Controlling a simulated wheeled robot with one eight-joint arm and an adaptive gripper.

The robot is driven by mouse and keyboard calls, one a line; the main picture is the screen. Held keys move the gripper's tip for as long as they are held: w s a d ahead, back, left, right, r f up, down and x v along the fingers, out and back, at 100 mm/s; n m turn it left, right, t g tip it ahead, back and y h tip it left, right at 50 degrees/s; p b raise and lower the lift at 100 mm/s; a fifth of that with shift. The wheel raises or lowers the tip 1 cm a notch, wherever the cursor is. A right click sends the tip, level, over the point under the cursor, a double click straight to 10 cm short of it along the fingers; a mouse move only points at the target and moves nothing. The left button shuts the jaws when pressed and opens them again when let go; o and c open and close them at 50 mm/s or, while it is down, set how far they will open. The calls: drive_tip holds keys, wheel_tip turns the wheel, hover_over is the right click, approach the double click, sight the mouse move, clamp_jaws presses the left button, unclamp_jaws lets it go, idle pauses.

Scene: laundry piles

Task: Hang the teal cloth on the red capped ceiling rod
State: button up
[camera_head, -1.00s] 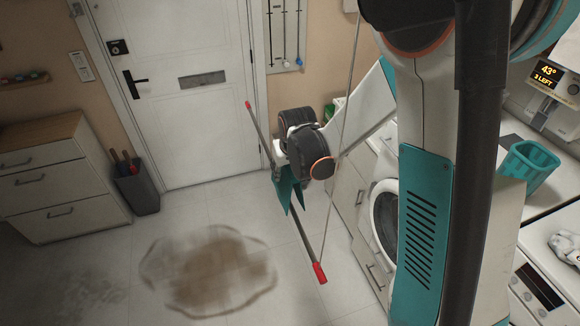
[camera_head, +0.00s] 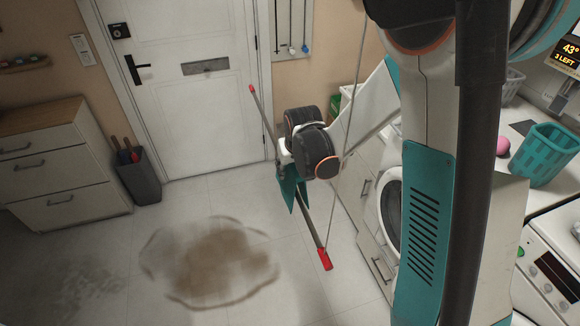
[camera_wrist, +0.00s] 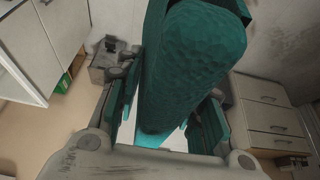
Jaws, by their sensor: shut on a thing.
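The teal cloth (camera_head: 291,189) hangs in a small pointed fold at the rod in the head view. In the wrist view the teal cloth (camera_wrist: 195,60) is a thick, rounded bundle filling the space between the fingers. My gripper (camera_wrist: 166,105) is shut on it; in the head view my gripper (camera_head: 284,168) is beside the rod, partly hidden by my wrist. The red capped rod (camera_head: 312,226) hangs slantwise in the air, with red caps at its upper left and lower right ends. Whether the cloth lies over the rod or beside it, I cannot tell.
A thin line (camera_head: 347,125) rises from near the rod. A stained patch (camera_head: 212,262) marks the open floor at front left. A door (camera_head: 180,100), drawers (camera_head: 55,170) and a dark bin (camera_head: 137,178) stand behind. White cabinets and a teal basket (camera_head: 545,153) are at right.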

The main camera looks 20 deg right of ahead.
drive_tip(key=shift+f+b, duration=2.7)
drive_tip(key=shift+f, duration=0.45)
drive_tip(key=o, duration=1.2)
drive_tip(key=v, duration=1.2)
drive_tip(key=shift+s, duration=0.1)
drive_tip(key=shift+t, duration=0.7)
drive_tip(key=s+b, duration=0.2)
drive_tip(key=s, duration=0.1)
drive_tip(key=s+b, duration=0.2)
drive_tip(key=s, duration=0.1)
drive_tip(key=s+r+b, duration=0.1)
drive_tip(key=s+b, duration=0.1)
drive_tip(key=s, duration=0.2)
drive_tip(key=shift+t, duration=0.7)
drive_tip(key=s+f+b, duration=0.1)
drive_tip(key=s, duration=0.2)
drive_tip(key=s+f+b, duration=0.1)
drive_tip(key=s+b, duration=0.1)
drive_tip(key=s, duration=0.1)
drive_tip(key=s+f+b, duration=0.2)
drive_tip(key=s, duration=0.1)
drive_tip(key=shift+s, duration=0.4)
